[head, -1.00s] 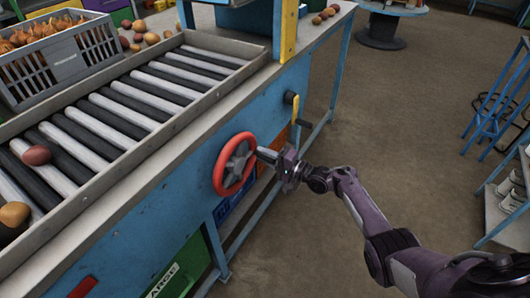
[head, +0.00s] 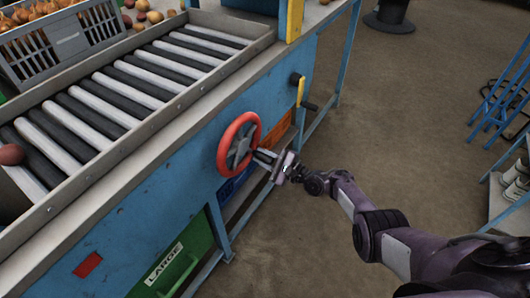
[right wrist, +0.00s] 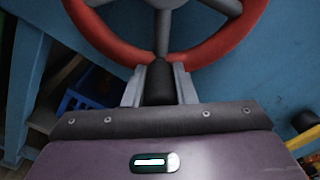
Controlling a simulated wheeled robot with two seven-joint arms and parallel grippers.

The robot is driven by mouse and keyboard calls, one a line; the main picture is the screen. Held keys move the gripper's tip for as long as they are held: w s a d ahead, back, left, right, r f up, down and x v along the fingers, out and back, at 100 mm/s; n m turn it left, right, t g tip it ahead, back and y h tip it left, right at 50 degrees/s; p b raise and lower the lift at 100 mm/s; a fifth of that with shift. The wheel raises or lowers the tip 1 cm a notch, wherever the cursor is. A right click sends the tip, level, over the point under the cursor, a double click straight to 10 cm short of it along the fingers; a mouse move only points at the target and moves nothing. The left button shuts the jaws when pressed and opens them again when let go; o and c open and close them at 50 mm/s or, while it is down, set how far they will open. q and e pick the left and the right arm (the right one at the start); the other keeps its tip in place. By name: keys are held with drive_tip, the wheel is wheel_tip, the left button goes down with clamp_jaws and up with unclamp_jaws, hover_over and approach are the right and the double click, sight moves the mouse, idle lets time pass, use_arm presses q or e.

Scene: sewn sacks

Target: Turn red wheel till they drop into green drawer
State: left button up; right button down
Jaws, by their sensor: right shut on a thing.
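The red wheel (head: 239,143) with grey spokes sits on the blue side panel of the sorting bench. My right gripper (head: 265,157) is shut on the wheel's dark handle knob at the rim's lower right. In the right wrist view the black knob (right wrist: 159,82) stands between the two fingers, in front of the red rim (right wrist: 215,50). The green drawer (head: 176,261), labelled LARGE, is low in the bench, left of the wheel, partly cut off by the picture edge. A reddish potato (head: 11,154) lies on the rollers (head: 95,105) at the left edge. My left gripper is not in view.
A grey crate of onions (head: 70,42) stands behind the rollers, with loose potatoes (head: 140,17) beside it. A yellow lever (head: 300,91) with a black handle is right of the wheel. Blue stools (head: 500,110) stand far right. The floor between is clear.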

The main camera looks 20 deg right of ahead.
sight(272, 163)
drive_tip(key=shift+s+a+f+m, duration=0.1)
drive_tip(key=shift+a+f+m, duration=0.05)
drive_tip(key=shift+m, duration=0.15)
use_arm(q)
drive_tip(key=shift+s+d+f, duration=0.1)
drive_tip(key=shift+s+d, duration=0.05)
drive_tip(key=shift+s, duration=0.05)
use_arm(e)
drive_tip(key=c, duration=1.2)
unclamp_jaws()
drive_tip(key=shift+s, duration=0.15)
drive_tip(key=p+v, duration=0.2)
drive_tip(key=v, duration=0.4)
drive_tip(key=shift+s, duration=0.2)
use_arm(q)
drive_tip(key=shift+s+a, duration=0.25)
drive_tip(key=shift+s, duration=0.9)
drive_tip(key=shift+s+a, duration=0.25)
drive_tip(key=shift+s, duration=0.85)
use_arm(e)
drive_tip(key=shift+s+d, duration=0.45)
drive_tip(key=shift+d, duration=0.05)
